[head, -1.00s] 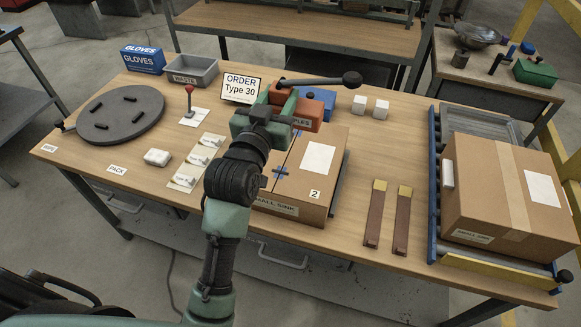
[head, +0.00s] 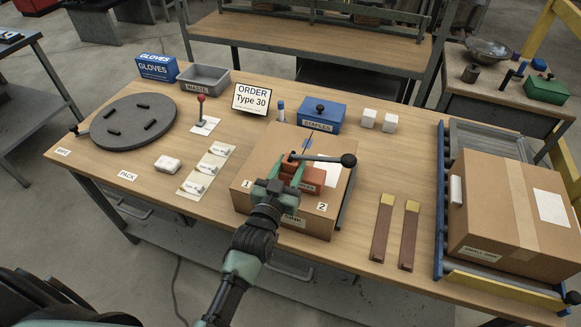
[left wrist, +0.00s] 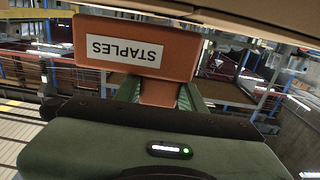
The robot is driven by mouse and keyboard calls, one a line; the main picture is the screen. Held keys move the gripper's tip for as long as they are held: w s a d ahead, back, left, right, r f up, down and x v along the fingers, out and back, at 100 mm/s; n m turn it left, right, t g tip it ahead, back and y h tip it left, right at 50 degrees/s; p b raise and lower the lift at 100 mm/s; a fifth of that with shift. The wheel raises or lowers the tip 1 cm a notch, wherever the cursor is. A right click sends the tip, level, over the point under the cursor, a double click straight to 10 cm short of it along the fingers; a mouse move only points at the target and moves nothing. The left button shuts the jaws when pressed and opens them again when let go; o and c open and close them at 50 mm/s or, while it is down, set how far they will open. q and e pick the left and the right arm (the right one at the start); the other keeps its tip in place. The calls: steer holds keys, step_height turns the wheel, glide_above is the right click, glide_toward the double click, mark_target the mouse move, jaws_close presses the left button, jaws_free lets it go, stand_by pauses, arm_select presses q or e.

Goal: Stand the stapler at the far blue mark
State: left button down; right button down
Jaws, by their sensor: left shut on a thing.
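The stapler (head: 311,178) is an orange-red block with a STAPLES label and a black lever ending in a round knob. My left gripper (head: 291,172) is shut on it and holds it over the top of the SMALL SINK carton (head: 258,160). In the left wrist view the stapler (left wrist: 180,45) sits between the green fingers, its label upside down. I cannot tell whether it touches the carton. A bit of a blue mark (head: 308,142) shows on the carton top just beyond the stapler. Other blue marking is hidden by the stapler and gripper. My right gripper is not in view.
A blue STAPLES box (head: 322,117) and white blocks (head: 379,120) stand behind the carton. The ORDER sign (head: 252,99) is at its back left, label cards (head: 207,167) at its left. Brown strips (head: 395,232) lie to the right, before another carton (head: 510,215) on rollers.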

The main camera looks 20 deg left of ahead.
arm_select(q)
steer(key=shift+f, duration=0.25)
steer(key=shift+f, duration=0.15)
steer(key=c, duration=0.8)
jaws_free()
steer(key=shift+f, duration=0.1)
steer(key=shift+c, duration=0.2)
steer(key=shift+f, duration=0.1)
